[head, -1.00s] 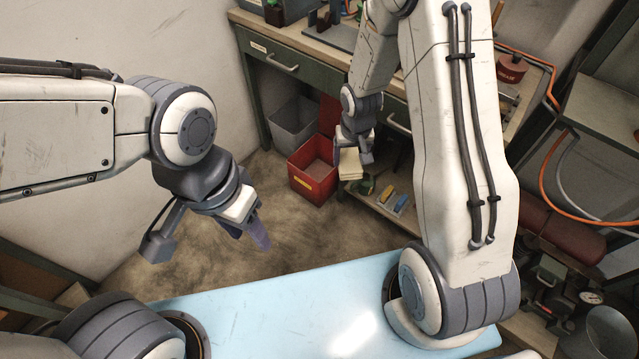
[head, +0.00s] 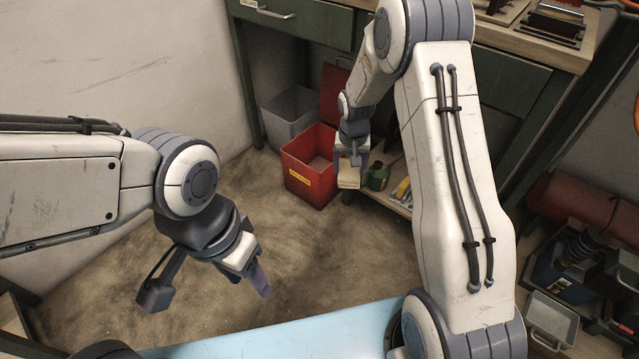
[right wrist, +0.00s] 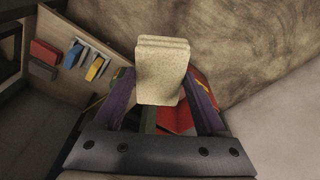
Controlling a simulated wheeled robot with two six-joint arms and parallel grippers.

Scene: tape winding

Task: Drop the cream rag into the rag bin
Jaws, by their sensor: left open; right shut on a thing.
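The cream rag (head: 349,176) is a folded block held in my right gripper (head: 350,160), which is shut on it. In the right wrist view the rag (right wrist: 162,70) sits between the two fingers. The red rag bin (head: 309,172) stands open on the floor, with a yellow label on its front. The held rag is just right of the bin in the head view, apart from its opening. Part of the red bin (right wrist: 175,118) shows behind the fingers in the right wrist view. My left gripper (head: 255,277) is open and empty over the floor at left.
A grey bin (head: 287,118) stands behind the red bin by the wall. A low shelf (head: 402,205) with a green item and colored blocks lies right of the rag. A light blue surface (head: 290,335) is in front. The floor at left is clear.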

